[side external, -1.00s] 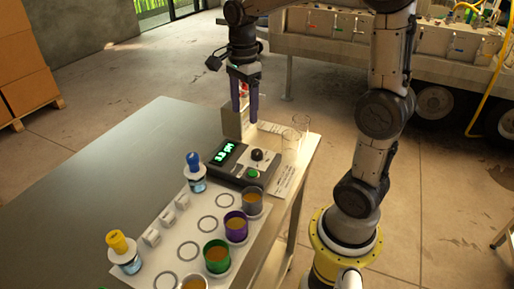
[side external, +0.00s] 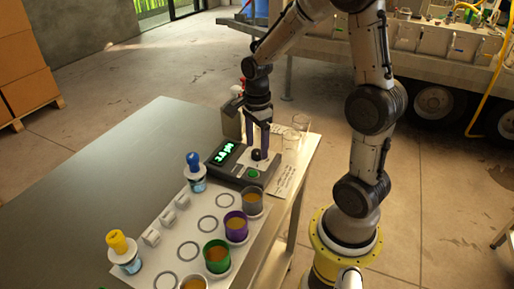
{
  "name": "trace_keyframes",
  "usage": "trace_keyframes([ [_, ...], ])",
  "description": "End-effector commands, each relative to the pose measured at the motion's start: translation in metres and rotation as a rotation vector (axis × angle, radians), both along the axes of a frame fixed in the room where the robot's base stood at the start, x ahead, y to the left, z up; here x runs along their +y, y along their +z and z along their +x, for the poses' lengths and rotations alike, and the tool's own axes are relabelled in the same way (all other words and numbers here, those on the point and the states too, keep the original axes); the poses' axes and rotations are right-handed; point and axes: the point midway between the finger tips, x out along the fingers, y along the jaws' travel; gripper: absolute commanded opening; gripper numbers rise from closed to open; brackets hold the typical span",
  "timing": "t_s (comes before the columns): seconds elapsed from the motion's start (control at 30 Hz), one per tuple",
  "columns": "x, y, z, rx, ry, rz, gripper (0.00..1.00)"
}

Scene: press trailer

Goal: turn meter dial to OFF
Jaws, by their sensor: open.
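The meter (side external: 238,166) is a dark grey box on the table, with a lit green display (side external: 226,152) whose reading is too small to make out surely. Its black dial (side external: 257,155) sits on a light panel right of the display, with a green button (side external: 253,174) in front of it. My gripper (side external: 258,151) points down at the dial, open, with its two purple fingers on either side of it. I cannot tell whether the fingers touch the dial. The dial's markings are too small to read.
A white tray (side external: 191,226) in front of the meter holds several colored cups, a blue-capped bottle (side external: 194,172) and a yellow-capped bottle (side external: 122,251). Clear glass beakers (side external: 300,122) stand behind at the right. The table's left part (side external: 120,170) is bare.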

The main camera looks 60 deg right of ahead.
Motion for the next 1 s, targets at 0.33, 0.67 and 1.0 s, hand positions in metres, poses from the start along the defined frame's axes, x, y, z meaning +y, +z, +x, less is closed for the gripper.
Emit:
trace_keyframes([
  [0.33, 0.000, -0.016, 0.000, 0.000, 0.000, 0.000, 0.72],
  [0.67, 0.000, -0.016, 0.000, 0.001, 0.000, 0.001, 0.39],
  [1.0, 0.000, -0.015, 0.000, 0.001, 0.000, 0.001, 0.00],
])
